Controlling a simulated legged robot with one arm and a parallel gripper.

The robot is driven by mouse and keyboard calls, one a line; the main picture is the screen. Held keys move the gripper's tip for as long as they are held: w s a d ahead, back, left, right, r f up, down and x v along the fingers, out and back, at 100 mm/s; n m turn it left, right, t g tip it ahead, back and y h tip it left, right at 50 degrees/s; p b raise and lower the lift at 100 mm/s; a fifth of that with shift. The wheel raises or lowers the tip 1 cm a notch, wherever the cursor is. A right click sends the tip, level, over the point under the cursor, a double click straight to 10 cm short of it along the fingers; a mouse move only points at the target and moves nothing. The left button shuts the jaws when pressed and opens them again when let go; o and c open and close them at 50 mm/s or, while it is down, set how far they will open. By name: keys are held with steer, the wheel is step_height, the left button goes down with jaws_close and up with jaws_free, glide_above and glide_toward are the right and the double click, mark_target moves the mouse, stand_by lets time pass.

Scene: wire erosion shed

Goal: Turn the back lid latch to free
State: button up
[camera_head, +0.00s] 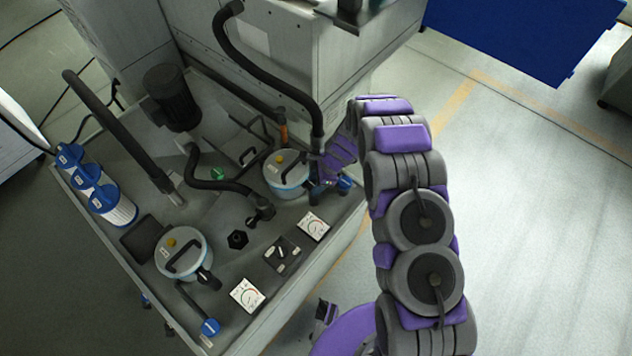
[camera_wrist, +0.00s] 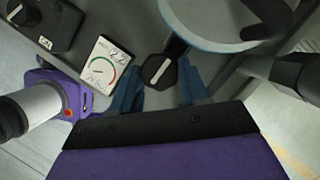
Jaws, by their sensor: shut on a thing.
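The back pot (camera_head: 286,176) is a pale canister with a light lid, a black handle and a yellow button. The back lid latch (camera_wrist: 158,71), a black knob with a white line, is at its rim in the wrist view. My gripper (camera_head: 320,187) is beside the pot's right side, shut on the latch. In the wrist view its blue fingers (camera_wrist: 157,88) stand on either side of the knob. The white line is tilted, running from lower left to upper right. In the head view my gripper hides most of the latch.
A front pot (camera_head: 183,254) with a similar lid stands nearer on the bench. A white gauge (camera_head: 313,226) and a black switch box (camera_head: 281,254) are close to the gripper. A thick black hose (camera_head: 270,84) rises behind the back pot. Open floor (camera_head: 535,200) is on the right.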

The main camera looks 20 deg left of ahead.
steer(key=shift+w+n+p, duration=0.15)
steer(key=shift+n+p, duration=0.15)
steer(key=shift+c, duration=0.3)
steer(key=n, duration=0.1)
steer(key=n+g+p, duration=0.1)
steer(key=n, duration=0.1)
steer(key=shift+w+a+r+h, duration=0.1)
steer(key=shift+w+h, duration=0.1)
steer(key=shift+h, duration=0.1)
steer(key=shift+n, duration=0.5)
steer(key=n, duration=0.1)
steer(key=n+g+h, duration=0.1)
steer(key=shift+w+a+n, duration=0.15)
steer(key=shift+n, duration=0.15)
steer(key=n+h, duration=0.1)
steer(key=n, duration=0.1)
steer(key=n+h, duration=0.1)
steer(key=n, duration=0.2)
steer(key=shift+a+g, duration=0.2)
steer(key=shift+g, duration=0.1)
steer(key=n+h, duration=0.1)
steer(key=n, duration=0.1)
steer(key=n+h+b, duration=0.1)
steer(key=n, duration=0.2)
steer(key=shift+a, duration=0.2)
steer(key=shift+n, duration=0.4)
steer(key=o, duration=1.1)
steer(key=shift+c, duration=0.2)
